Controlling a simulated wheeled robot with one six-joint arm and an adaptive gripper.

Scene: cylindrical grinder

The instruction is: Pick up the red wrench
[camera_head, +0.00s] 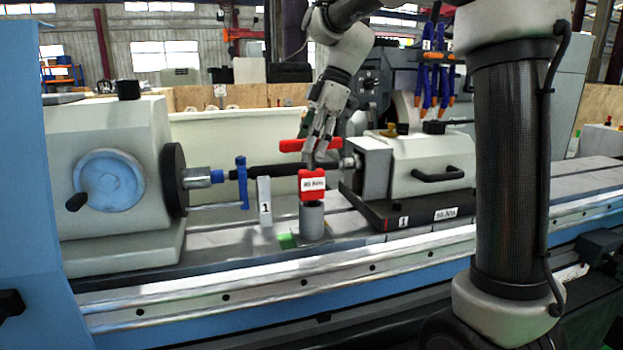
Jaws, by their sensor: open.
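A red bar-shaped piece (291,146) lies level behind my gripper, partly hidden by its fingers; it may be the red wrench, but its full shape does not show. A red block with a white label (312,184) stands on a grey cylinder (312,220) just below. My gripper (316,157) is open and points down, its fingers in front of the red bar and just above the red block. I cannot tell whether the fingers touch either one.
A dark shaft (268,171) runs between the left headstock (112,130) and the right tailstock (425,165). Blue coolant hoses (428,75) hang at the upper right.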

